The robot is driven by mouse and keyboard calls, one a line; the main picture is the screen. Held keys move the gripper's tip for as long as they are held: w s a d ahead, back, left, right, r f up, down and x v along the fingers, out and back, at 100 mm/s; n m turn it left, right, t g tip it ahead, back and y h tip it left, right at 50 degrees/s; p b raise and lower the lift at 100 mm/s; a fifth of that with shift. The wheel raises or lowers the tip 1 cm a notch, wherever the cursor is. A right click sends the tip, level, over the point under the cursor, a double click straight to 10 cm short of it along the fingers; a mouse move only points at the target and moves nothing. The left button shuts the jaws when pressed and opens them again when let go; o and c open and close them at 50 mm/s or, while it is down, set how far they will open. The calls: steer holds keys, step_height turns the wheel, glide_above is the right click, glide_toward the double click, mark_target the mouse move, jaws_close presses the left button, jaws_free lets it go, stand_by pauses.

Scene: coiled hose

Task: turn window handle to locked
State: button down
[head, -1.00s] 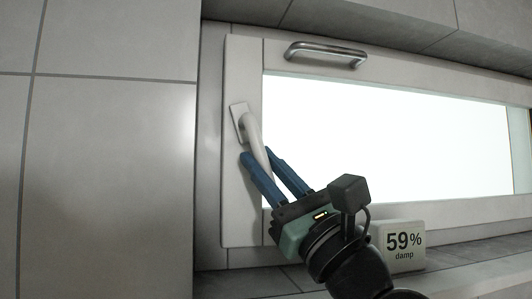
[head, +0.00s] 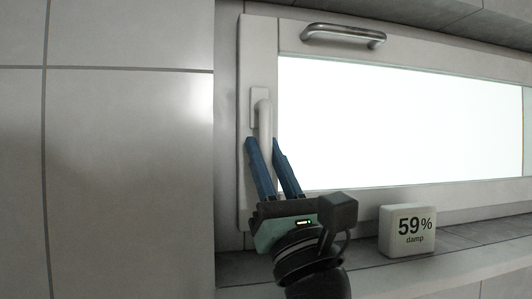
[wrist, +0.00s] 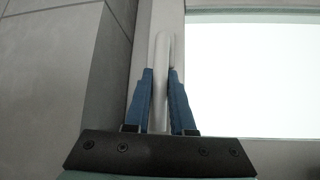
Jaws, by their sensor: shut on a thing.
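The white window handle (head: 264,115) is on the left side of the white window frame (head: 256,45), and its lever points nearly straight down from its plate. My gripper (head: 262,145) reaches up from below with its blue fingers on either side of the lever, shut on it. In the wrist view the handle (wrist: 161,75) runs upright between the blue fingertips of my gripper (wrist: 160,72). The lower end of the lever is partly hidden between the fingers in the head view.
A chrome bar handle (head: 343,35) is on the top rail of the window. A white block reading "59% damp" (head: 407,231) stands on the grey sill (head: 365,257), right of my wrist. A tiled wall (head: 130,150) stands to the left.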

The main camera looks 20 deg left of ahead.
steer(key=shift+s+r, duration=0.1)
steer(key=shift+r, duration=0.05)
steer(key=c, duration=0.8)
jaws_free()
steer(key=shift+a, duration=0.1)
steer(key=shift+o, duration=0.2)
steer(key=shift+f, duration=0.2)
steer(key=b+v, duration=0.6)
steer(key=v, duration=0.5)
steer(key=shift+d+f, duration=0.25)
steer(key=shift+f, duration=0.05)
steer(key=shift+s+d+f, duration=0.3)
steer(key=shift+s, duration=0.1)
